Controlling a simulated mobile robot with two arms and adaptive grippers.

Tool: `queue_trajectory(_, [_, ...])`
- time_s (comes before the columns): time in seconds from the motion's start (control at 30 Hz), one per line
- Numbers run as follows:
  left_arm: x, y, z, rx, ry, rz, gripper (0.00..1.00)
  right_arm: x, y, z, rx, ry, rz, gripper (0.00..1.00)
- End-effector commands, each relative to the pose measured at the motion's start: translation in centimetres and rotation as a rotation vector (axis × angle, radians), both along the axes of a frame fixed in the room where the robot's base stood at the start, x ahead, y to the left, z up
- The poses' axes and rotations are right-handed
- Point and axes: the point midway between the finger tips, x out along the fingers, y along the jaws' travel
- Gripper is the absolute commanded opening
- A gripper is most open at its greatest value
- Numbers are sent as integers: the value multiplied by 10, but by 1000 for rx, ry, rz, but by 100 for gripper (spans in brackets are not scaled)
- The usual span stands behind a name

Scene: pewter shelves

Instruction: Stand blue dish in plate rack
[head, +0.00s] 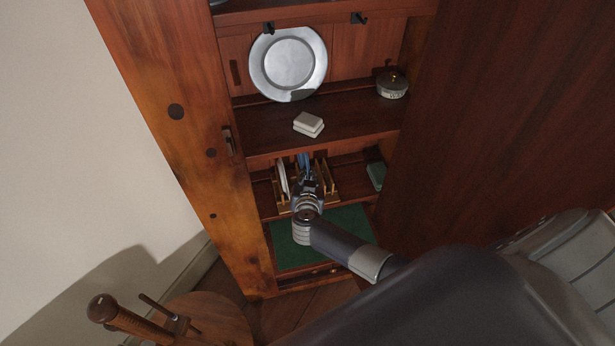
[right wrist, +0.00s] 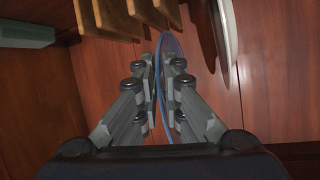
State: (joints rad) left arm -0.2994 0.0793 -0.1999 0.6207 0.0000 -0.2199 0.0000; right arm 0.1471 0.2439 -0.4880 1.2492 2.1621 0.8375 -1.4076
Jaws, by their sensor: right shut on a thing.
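My right gripper (head: 306,183) reaches into the lower shelf of the cabinet. It is shut on the blue dish (head: 304,162), which stands on edge and shows only as a thin strip. In the right wrist view the blue dish (right wrist: 160,85) is edge-on between the two fingers (right wrist: 166,92). The wooden plate rack (head: 331,185) stands on that shelf, with its slats (right wrist: 125,18) at the top of the wrist view. The dish is among or close beside the slats; whether it rests in a slot is hidden. My left gripper is not in view.
A white plate (head: 283,178) stands upright at the rack's left side, close to my gripper. A green box (head: 376,175) sits at the shelf's right. The shelf above holds a pewter plate (head: 288,64), a white block (head: 309,124) and a lidded pot (head: 391,85).

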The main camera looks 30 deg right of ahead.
Motion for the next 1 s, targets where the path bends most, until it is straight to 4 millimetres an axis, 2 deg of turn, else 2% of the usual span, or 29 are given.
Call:
queue_trajectory(0.3, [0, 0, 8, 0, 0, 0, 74, 0, 0, 2, -1, -2, 0, 0])
queue_trajectory(1.0, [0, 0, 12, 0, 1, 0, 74, 0, 0, 2, 0, -1, -1, 0])
